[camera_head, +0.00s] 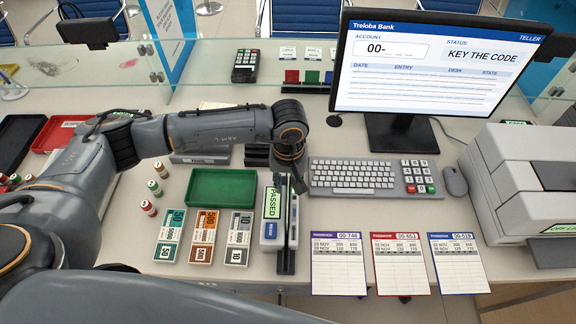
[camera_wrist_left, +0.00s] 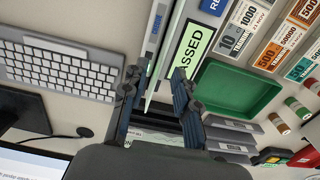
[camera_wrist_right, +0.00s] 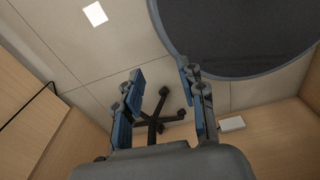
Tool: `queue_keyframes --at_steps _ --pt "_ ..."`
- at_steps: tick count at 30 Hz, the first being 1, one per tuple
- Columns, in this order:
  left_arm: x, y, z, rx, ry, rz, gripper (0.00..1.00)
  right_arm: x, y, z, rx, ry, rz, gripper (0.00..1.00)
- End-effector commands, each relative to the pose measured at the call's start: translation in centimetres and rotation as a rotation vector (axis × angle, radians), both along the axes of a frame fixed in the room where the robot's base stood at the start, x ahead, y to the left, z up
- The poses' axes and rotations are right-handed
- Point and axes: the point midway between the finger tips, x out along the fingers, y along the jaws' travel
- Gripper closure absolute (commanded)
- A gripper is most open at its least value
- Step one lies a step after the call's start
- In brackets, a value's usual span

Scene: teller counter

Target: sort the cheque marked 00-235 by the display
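The display (camera_head: 432,68) reads "ACCOUNT 00-" and "KEY THE CODE". The keypad (camera_head: 417,177) with its green and red keys is right of the keyboard (camera_head: 352,175). My left gripper (camera_head: 290,178) points down over an upright stand (camera_head: 271,215) labelled PASSED; the label also shows in the left wrist view (camera_wrist_left: 191,47). Its fingers (camera_wrist_left: 156,92) are apart, with a thin pale edge between them. A printed slip (camera_wrist_left: 155,139) partly shows by the finger bases, its marking unreadable. I cannot make out 00-235 anywhere. My right gripper (camera_wrist_right: 163,88) is open and empty above the floor.
Three printed sheets, 00-746 (camera_head: 338,264), 00-453 (camera_head: 401,264) and 00-518 (camera_head: 458,263), lie along the front edge. A green tray (camera_head: 222,188), banknote bundles (camera_head: 204,236) and rolls (camera_head: 154,187) are left. A mouse (camera_head: 454,181) and a grey machine (camera_head: 520,170) are right.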

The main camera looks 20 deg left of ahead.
Motion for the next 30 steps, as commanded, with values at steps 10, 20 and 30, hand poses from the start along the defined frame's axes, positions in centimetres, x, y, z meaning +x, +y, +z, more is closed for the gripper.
queue_keyframes --at_steps 10,20,30 --pt "-0.1 0.0 -3.8 0.000 0.000 0.000 0.71 2.9 0.2 1.3 0.003 -0.044 0.000 0.60" --pt "0.0 0.0 -4.1 -0.001 -0.001 0.000 0.73 0.6 0.0 1.1 0.000 -0.009 0.001 0.60" --pt "0.0 0.0 -4.1 -0.001 -0.001 0.000 1.00 1.4 -0.2 1.2 -0.001 -0.022 0.002 0.60"
